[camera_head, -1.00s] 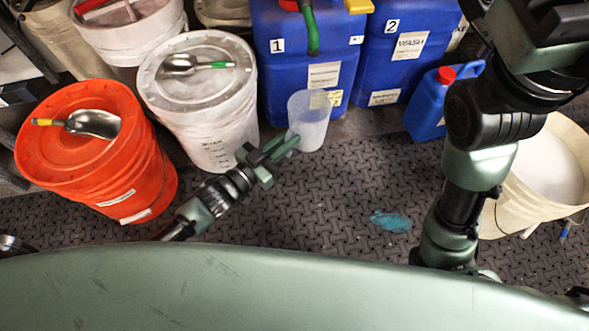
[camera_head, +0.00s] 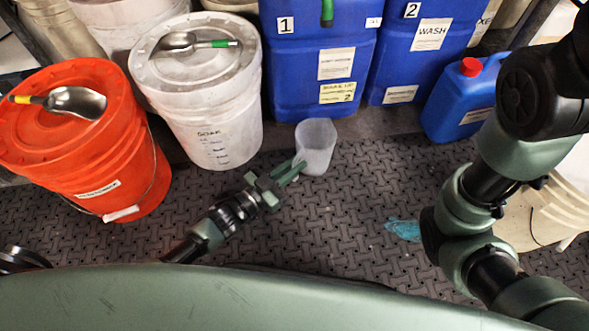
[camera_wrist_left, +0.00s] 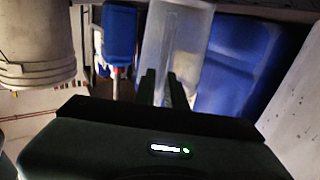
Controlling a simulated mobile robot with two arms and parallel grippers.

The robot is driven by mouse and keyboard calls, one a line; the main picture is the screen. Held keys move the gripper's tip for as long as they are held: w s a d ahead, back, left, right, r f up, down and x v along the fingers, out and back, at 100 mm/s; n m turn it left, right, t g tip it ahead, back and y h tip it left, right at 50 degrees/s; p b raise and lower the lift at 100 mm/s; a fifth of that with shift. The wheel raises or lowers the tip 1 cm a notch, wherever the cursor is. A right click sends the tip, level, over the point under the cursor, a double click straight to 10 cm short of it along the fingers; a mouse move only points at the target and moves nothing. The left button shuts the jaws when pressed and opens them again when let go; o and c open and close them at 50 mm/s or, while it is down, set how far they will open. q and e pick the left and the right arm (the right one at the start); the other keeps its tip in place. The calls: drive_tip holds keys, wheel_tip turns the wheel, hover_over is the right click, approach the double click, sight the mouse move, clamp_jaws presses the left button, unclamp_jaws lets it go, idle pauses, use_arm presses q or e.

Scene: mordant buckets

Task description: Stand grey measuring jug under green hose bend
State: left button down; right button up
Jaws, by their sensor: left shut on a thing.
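The grey measuring jug (camera_head: 316,147), translucent and open-topped, is upright in front of blue container 1. My left gripper (camera_head: 297,170) is shut on its near side, low down. In the left wrist view the jug (camera_wrist_left: 178,45) shows between and beyond the fingers (camera_wrist_left: 165,88). I cannot tell whether its base touches the floor. Only the lower end of the green hose bend (camera_head: 327,12) shows, at the top edge in front of container 1 (camera_head: 285,75). The jug is nearer to me than the hose end. My right arm is at the right; its gripper is out of view.
An orange bucket (camera_head: 95,165) and a white bucket (camera_head: 205,115) stand left, each with a scoop on its lid. Blue container 2 (camera_head: 395,60) and a small blue can (camera_head: 455,115) stand right. A cream bucket (camera_head: 565,195) is far right. The patterned floor (camera_head: 335,225) is mostly clear.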

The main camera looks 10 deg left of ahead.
use_arm(q)
drive_tip(key=shift+f, duration=0.1)
drive_tip(key=c, duration=1.5)
unclamp_jaws()
drive_tip(key=shift+o, duration=0.2)
